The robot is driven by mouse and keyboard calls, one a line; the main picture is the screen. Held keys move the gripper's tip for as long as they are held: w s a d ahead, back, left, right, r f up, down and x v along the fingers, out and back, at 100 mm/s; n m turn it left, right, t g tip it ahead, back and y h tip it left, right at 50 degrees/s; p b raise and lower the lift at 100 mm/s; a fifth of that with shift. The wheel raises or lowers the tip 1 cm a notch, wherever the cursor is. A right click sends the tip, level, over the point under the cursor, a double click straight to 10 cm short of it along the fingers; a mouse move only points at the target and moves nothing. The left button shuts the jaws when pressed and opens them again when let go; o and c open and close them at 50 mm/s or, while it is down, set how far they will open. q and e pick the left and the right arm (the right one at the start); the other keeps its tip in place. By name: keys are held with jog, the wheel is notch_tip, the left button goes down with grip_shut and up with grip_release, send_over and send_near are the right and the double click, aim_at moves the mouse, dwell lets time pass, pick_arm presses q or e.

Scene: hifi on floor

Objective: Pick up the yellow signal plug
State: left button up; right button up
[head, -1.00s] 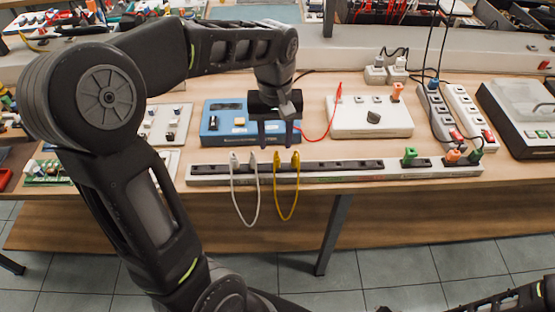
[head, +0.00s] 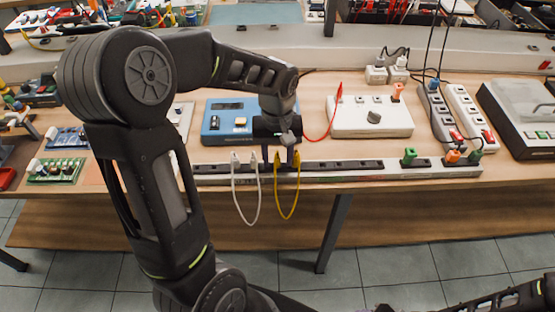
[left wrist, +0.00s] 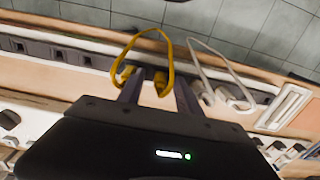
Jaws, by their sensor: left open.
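The yellow signal plug shows as a yellow cable with two plug ends (head: 295,158) in the long power strip, its cable looping down over the table's front edge. In the left wrist view one yellow plug end (left wrist: 161,86) shows between my fingers; the other is by the finger at picture left. My left gripper (head: 280,153) is open and over the strip at the yellow plug ends. Its fingers also show in the left wrist view (left wrist: 158,82). I cannot tell whether they touch a plug. My right gripper is out of view; only part of that arm shows at lower right.
A white cable with plugs (head: 245,190) sits just left of the yellow one in the same strip (head: 340,166). A blue box (head: 222,118) and a white panel (head: 370,118) stand behind. Green and orange plugs (head: 408,156) are farther right.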

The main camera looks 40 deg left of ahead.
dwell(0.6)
pick_arm(q)
grip_shut()
dwell(0.3)
